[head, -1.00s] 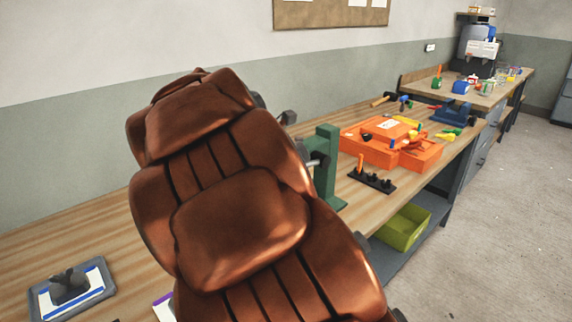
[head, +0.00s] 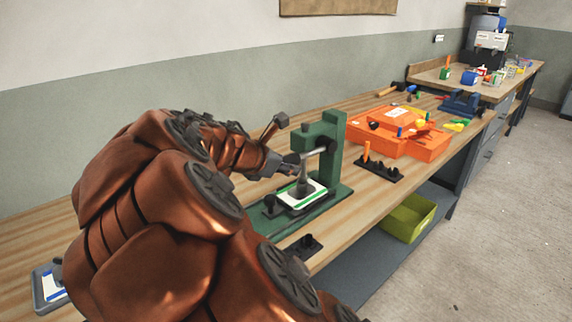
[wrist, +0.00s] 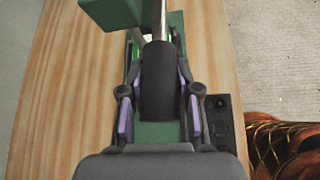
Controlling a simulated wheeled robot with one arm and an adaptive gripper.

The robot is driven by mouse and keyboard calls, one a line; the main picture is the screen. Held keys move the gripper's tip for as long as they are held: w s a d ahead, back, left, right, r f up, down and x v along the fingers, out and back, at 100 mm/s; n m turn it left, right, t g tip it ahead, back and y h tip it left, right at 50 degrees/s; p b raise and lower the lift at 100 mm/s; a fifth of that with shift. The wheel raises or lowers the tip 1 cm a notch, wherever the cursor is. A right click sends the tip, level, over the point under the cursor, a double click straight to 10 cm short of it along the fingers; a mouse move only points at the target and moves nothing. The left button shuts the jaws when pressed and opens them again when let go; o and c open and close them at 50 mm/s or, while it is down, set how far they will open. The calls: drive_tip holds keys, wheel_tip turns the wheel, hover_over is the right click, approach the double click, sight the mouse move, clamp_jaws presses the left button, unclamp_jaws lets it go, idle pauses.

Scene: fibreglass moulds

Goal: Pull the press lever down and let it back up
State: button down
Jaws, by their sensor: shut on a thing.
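The green press (head: 333,150) stands on the bench in the head view, its column upright on a long green base. Its silver lever bar (head: 315,152) reaches left from the column top, nearly level and dipping slightly toward my gripper (head: 287,165). In the wrist view the lever's black grip (wrist: 157,82) lies between the two fingers of my gripper (wrist: 158,96), which is shut on it. The silver bar (wrist: 155,18) runs on beyond the grip. A white card with a green edge (head: 317,187) lies under the press ram (head: 304,180).
An orange case (head: 372,140) and a black rack with an orange-handled tool (head: 378,168) stand right of the press. A small black block (head: 303,246) lies at the bench's front edge. A yellow-green bin (head: 408,217) sits on the lower shelf. A tray with a blue-edged card (head: 45,285) is at the left.

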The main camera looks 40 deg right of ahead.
drive_tip(key=shift+s+f, duration=0.25)
drive_tip(key=shift+f, duration=0.15)
drive_tip(key=c, duration=1.2)
unclamp_jaws()
drive_tip(key=o, duration=0.4)
drive_tip(key=shift+r, duration=0.15)
drive_tip(key=shift+w, duration=0.1)
drive_tip(key=shift+r, duration=0.1)
drive_tip(key=shift+a+r, duration=0.15)
drive_tip(key=shift+a, duration=0.05)
drive_tip(key=v, duration=1.1)
drive_tip(key=shift+a, duration=0.2)
drive_tip(key=shift+r, duration=0.15)
